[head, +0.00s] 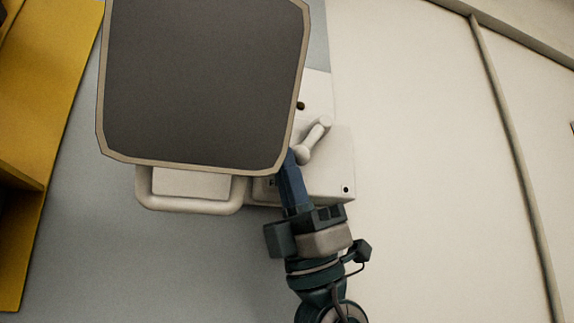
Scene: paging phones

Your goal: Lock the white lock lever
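The white lock lever (314,139) sticks out from a white box (335,172) on the wall and points up and to the right. My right gripper (288,165) reaches up from below in the head view, with its blue fingers just left of and below the lever. The fingertips overlap the lower right edge of a dark panel, so their tips are partly hidden. I cannot tell whether they touch the lever or how far apart they are. My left gripper is not in view.
A large dark panel with a beige rim (200,85) fills the upper left and covers part of the white box. A white bar handle (190,205) sits below it. A yellow structure (50,120) stands at the far left. The pale wall right of the lever is clear.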

